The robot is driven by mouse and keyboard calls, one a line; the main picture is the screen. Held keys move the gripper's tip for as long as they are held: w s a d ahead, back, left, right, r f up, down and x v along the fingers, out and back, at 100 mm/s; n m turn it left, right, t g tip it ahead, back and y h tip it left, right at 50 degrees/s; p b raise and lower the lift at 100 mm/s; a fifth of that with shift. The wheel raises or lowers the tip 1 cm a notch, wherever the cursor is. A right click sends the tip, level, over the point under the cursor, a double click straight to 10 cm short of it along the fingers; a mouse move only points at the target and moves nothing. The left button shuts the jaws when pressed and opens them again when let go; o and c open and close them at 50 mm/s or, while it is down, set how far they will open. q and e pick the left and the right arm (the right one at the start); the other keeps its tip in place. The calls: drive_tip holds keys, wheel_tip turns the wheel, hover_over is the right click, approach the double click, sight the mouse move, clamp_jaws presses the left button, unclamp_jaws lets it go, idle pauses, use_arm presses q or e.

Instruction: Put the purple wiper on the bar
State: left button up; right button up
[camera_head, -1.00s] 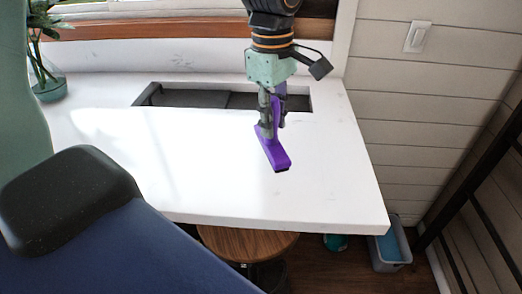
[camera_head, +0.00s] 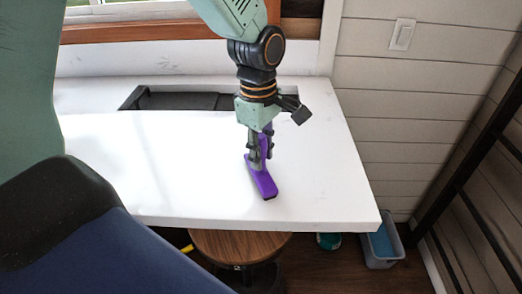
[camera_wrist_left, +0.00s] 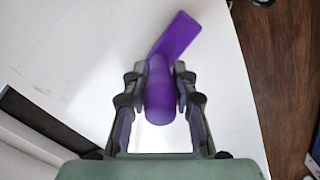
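The purple wiper (camera_head: 262,184) has an upright handle and a long flat foot. It is over the white bar (camera_head: 170,175), toward its near right part; I cannot tell whether the foot touches the surface. My left gripper (camera_head: 258,158) points down with its fingers on both sides of the handle, shut on it. In the left wrist view the wiper's handle (camera_wrist_left: 160,95) sits between the fingertips (camera_wrist_left: 158,76), and its foot reaches up and right over the white surface. My right gripper is not in view.
A dark recess (camera_head: 180,101) lies at the bar's back, near the window. The bar around the wiper is clear. A wooden stool (camera_head: 238,246) stands under the front edge. A grey bin (camera_head: 383,246) is on the floor at right, near a black ladder-like frame (camera_head: 470,180).

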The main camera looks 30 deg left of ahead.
use_arm(q)
drive_tip(key=o, duration=0.3)
drive_tip(key=shift+d, duration=0.15)
drive_tip(key=shift+o, duration=0.5)
drive_tip(key=shift+s, duration=0.2)
drive_tip(key=shift+a+r, duration=0.1)
drive_tip(key=shift+a, duration=0.1)
drive_tip(key=shift+w+r, duration=0.15)
drive_tip(key=r, duration=1)
drive_tip(key=shift+a+r+p, duration=0.15)
drive_tip(key=shift+a+p, duration=0.05)
drive_tip(key=shift+p, duration=0.15)
drive_tip(key=shift+w+r, duration=0.1)
drive_tip(key=shift+r, duration=0.6)
drive_tip(key=shift+s, duration=0.2)
drive_tip(key=shift+w, duration=0.15)
drive_tip(key=shift+d+f, duration=0.1)
